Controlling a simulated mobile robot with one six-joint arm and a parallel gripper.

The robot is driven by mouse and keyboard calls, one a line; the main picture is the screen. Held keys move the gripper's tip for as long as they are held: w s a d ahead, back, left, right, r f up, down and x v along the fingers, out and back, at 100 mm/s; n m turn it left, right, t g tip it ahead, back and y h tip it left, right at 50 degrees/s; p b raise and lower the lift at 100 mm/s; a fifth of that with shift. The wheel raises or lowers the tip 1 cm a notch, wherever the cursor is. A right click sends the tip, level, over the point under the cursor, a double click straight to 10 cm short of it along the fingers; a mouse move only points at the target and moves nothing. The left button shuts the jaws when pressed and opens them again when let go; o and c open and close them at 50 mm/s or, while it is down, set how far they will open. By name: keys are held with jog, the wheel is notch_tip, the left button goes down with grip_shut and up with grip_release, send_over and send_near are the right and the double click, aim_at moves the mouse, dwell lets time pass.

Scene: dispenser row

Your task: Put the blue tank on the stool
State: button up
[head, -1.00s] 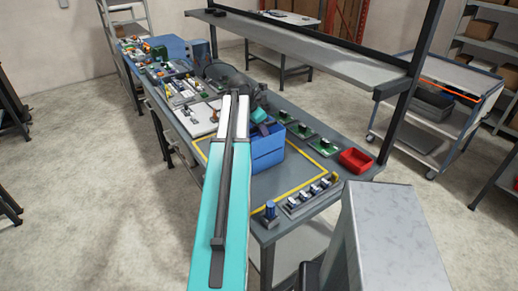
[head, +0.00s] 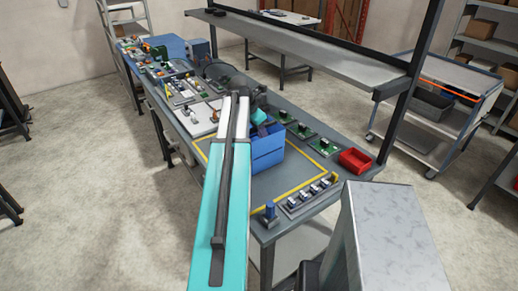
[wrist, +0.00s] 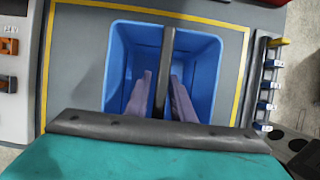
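The blue tank (head: 267,153) stands on the grey workbench, inside a yellow outline. In the wrist view the tank (wrist: 116,65) is an open box, seen from above, with a dark bar running across its middle. My gripper (wrist: 162,80) is over the tank, one finger on each side of the bar. The fingers look open, with small gaps to the bar. In the head view my gripper (head: 260,116) is low at the tank's top; my arm partly covers it and the fingertips are hidden. I cannot make out a stool.
A red bin (head: 356,160), green boards (head: 323,147) and a row of small blue-and-silver parts (head: 309,195) lie right of the tank. A shelf (head: 310,45) runs above the bench's back. Several parts crowd the far end. Floor is open on the left.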

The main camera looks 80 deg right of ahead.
grip_shut()
jog(key=shift+r, duration=0.15)
jog(key=shift+r+b, duration=1)
jog(key=shift+r, duration=0.7)
jog(key=shift+a+r, duration=0.15)
jog(key=shift+a, duration=0.1)
jog(key=s+a+r+b, duration=0.1)
jog(key=a+b, duration=0.2)
jog(key=a, duration=1.2)
jog(key=shift+a+r+b, duration=0.25)
jog(key=shift+b, duration=0.1)
